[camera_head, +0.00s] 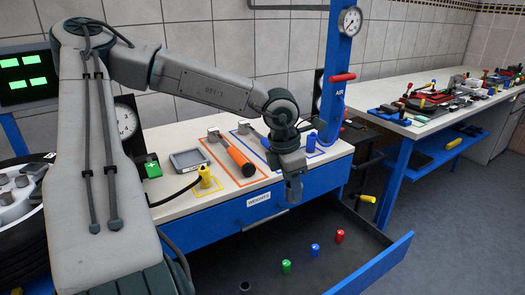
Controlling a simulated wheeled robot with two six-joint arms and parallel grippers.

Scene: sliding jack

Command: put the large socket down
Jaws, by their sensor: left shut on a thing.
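My left arm comes in from the left and reaches across the bench. My left gripper (293,190) points down just in front of the bench's front edge, above the open drawer. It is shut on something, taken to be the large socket. The held thing is small and grey like the fingers, so its outline is hard to make out. My right gripper is not in view.
The open drawer (395,252) holds green (286,267), blue (315,250) and red (339,236) weights. On the bench (165,135) lie an orange-handled hammer (236,155), a yellow piece (205,178) and a grey tray (189,160). A blue post (335,85) stands behind.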

